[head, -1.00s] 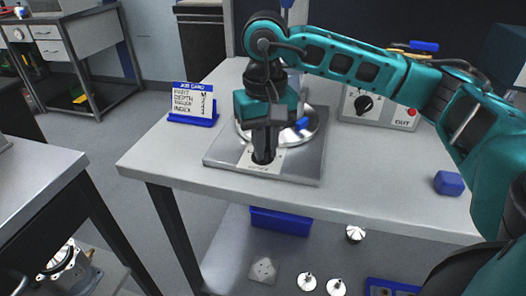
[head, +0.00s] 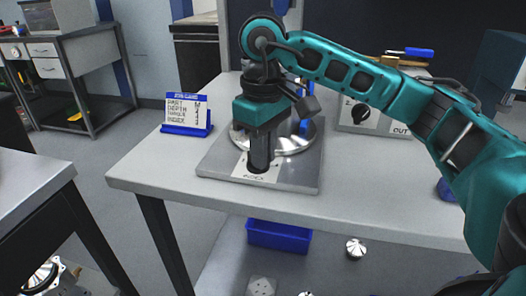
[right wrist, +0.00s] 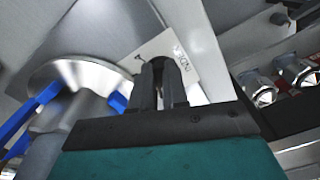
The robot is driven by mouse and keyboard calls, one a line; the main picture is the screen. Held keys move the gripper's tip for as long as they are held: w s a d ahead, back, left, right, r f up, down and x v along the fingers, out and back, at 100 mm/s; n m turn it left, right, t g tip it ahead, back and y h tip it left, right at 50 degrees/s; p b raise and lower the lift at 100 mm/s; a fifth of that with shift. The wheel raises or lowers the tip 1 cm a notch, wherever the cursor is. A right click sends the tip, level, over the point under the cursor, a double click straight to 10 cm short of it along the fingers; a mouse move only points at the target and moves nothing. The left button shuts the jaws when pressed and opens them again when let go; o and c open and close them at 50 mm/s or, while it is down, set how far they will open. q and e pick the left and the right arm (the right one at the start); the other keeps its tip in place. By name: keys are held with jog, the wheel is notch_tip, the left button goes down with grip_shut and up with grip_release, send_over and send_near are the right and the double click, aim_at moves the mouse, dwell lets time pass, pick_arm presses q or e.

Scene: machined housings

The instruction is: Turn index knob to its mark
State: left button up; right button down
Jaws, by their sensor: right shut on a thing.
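My right gripper (head: 260,166) points straight down at the front of a square metal plate (head: 215,160) on the workbench. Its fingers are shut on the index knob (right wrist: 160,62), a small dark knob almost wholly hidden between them. In the right wrist view the fingers (right wrist: 158,88) stand over a pale label (right wrist: 184,50) with a short mark and lettering, too small to read surely. Behind the gripper, a round shiny metal disc (head: 291,143) with blue clamp parts (head: 303,127) sits on the plate. My left gripper is not in view.
A job card on a blue stand (head: 187,131) is at the bench's left; its last line reads INDEX, value unclear. A grey control box (head: 374,118) with a black dial stands at the back right. A blue bin (head: 279,235) is below. The bench's front left is clear.

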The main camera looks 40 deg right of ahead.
dwell(0.3)
jog(key=c, duration=1.1)
grip_release()
jog(key=shift+c, duration=0.2)
notch_tip(320, 180, up, 13)
jog(key=p, duration=0.5)
